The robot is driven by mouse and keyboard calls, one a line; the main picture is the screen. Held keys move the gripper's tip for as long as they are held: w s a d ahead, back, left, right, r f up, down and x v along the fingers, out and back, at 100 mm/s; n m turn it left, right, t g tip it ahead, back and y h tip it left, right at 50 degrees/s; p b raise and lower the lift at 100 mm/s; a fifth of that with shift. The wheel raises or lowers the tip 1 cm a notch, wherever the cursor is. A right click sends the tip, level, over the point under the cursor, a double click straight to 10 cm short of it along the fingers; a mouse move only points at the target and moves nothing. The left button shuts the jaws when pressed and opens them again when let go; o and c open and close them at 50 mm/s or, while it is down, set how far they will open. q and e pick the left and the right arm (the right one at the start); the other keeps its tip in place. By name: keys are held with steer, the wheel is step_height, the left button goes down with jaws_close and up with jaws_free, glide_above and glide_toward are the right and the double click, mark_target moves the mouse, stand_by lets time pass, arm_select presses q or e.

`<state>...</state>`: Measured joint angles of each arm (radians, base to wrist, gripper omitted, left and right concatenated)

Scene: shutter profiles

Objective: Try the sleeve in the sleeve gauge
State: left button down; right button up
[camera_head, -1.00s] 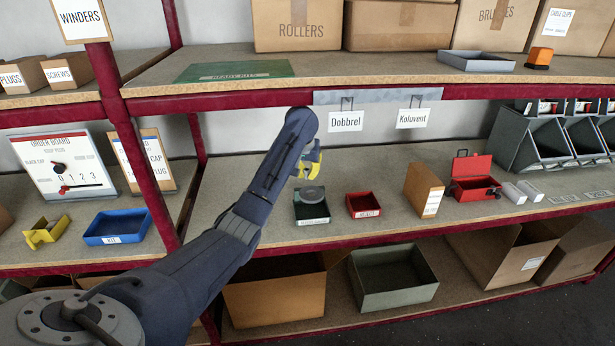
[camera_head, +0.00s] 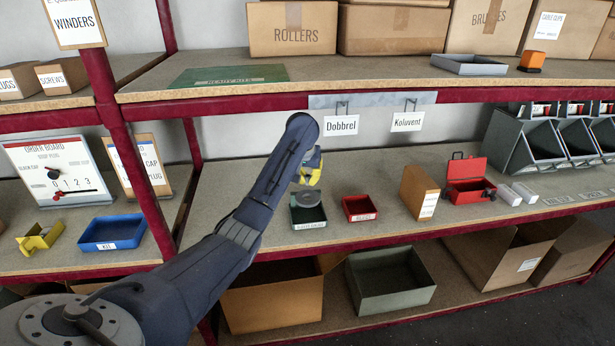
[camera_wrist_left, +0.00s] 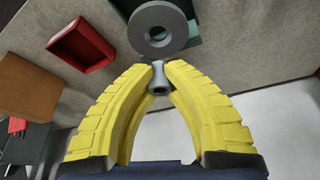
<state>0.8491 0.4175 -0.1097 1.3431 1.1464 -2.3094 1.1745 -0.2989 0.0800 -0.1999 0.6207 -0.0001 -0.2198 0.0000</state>
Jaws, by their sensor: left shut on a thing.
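My left gripper (camera_head: 311,176) has yellow fingers and is just above the sleeve gauge, partly behind my own arm in the head view. In the wrist view the left gripper (camera_wrist_left: 158,70) is shut on the sleeve (camera_wrist_left: 158,87), a small grey hollow cylinder between the fingertips. The sleeve cannot be made out in the head view. The sleeve gauge (camera_head: 311,199) is a grey round disc over a dark green labelled box. In the wrist view the gauge disc (camera_wrist_left: 179,33) with its central hole lies just beyond the fingertips; it looks apart from the sleeve. My right gripper is not in view.
A red tray (camera_head: 359,207) stands right of the gauge, then a cardboard box (camera_head: 420,190) and an open red toolbox (camera_head: 467,178). The upper shelf edge (camera_head: 250,103) runs above my arm. Bare shelf (camera_head: 240,185) lies left of the gauge.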

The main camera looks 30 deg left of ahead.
arm_select(q)
steer(key=shift+f, duration=2.85)
steer(key=shift+f, duration=0.25)
steer(key=c, duration=1.4)
jaws_free()
steer(key=shift+c, duration=0.2)
steer(key=shift+v, duration=3.75)
